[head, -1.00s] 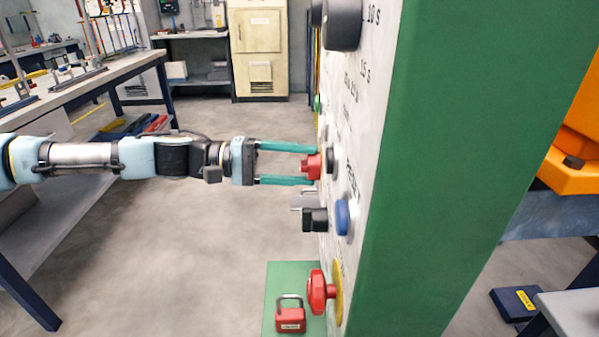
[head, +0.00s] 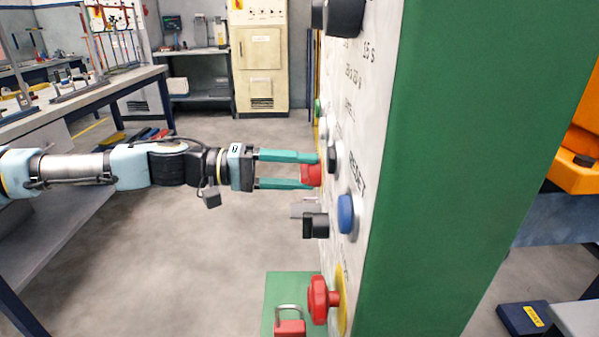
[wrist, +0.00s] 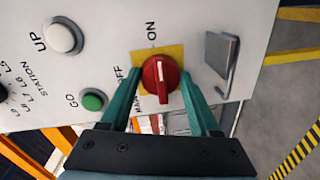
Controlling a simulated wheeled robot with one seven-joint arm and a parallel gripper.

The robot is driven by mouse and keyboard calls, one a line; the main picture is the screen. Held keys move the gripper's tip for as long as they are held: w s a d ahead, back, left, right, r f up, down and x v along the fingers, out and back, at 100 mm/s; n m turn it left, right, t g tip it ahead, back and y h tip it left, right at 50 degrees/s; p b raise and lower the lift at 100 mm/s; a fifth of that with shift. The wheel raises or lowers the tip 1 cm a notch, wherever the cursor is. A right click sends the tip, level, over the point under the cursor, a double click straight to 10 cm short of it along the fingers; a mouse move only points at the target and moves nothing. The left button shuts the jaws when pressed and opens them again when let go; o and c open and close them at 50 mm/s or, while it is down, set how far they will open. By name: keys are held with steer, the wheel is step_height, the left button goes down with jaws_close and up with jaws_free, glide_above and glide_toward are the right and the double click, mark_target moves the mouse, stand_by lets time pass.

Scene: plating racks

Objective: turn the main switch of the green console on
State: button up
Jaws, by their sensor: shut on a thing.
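The green console (head: 440,150) stands at the right in the head view, its pale front panel facing my arm. Its main switch (wrist: 160,84) is a red rotary handle on a yellow plate in the wrist view; it also shows in the head view (head: 312,175). The handle's pale line runs up and down in the wrist view, roughly towards the word ON above it; OFF is to its left. My gripper (head: 315,170) is shut on the handle, one teal finger on each side. The fingers partly hide the MAIN label.
A hasp-like metal bracket (wrist: 222,55), a green GO button (wrist: 92,101) and a white UP button (wrist: 62,38) are near the switch. A blue reset button (head: 346,214), a red mushroom button (head: 320,299) and a red padlock (head: 289,328) are lower down.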

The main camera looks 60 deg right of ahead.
steer(key=shift+f, duration=0.1)
steer(key=o, duration=1.4)
steer(key=shift+c, duration=0.2)
steer(key=b+v, duration=0.1)
steer(key=v, duration=1)
steer(key=shift+b, duration=0.3)
steer(key=shift+s, duration=0.1)
